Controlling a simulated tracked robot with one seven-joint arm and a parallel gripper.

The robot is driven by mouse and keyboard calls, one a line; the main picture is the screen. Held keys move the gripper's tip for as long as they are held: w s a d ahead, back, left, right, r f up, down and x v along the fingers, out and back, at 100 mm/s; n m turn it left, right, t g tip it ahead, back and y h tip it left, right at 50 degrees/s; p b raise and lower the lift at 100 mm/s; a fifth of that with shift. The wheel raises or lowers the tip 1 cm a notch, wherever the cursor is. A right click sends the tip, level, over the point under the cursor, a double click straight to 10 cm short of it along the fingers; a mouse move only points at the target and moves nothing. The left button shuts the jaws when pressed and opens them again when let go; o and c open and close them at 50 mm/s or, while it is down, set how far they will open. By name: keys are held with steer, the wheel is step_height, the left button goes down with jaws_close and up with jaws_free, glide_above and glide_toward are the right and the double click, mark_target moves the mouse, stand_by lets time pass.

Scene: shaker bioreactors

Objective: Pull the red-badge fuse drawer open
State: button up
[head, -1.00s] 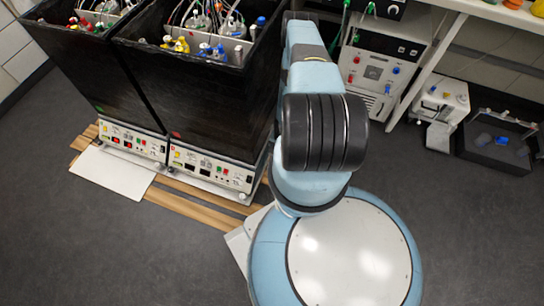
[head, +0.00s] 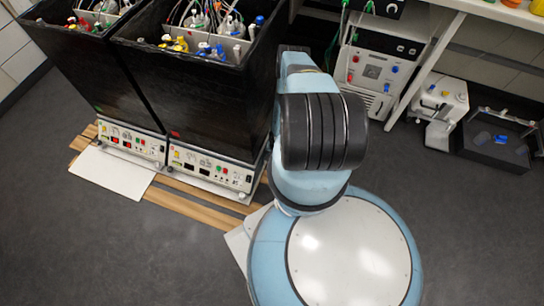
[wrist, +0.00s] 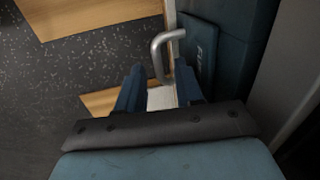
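In the wrist view, a curved metal handle (wrist: 160,54) stands out from a dark blue-grey front panel on the right. My gripper (wrist: 160,82) has its two dark blue fingers apart, with the lower end of the handle around the gap between them. I cannot tell whether either finger touches the handle. No red badge shows in the wrist view. In the head view, a small red mark (head: 175,134) is on the right black shaker box (head: 195,100), and a green mark (head: 99,109) is on the left one. My arm hides my gripper in the head view.
Control panels (head: 212,172) run below both boxes, above wooden slats (head: 190,200). A white board (head: 112,172) lies at the front left. A white instrument (head: 375,72) stands under the bench. A dark tray (head: 490,150) sits at the right. The grey floor in front is clear.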

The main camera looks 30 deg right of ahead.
steer(key=shift+s, duration=0.1)
jaws_close()
stand_by(1.3)
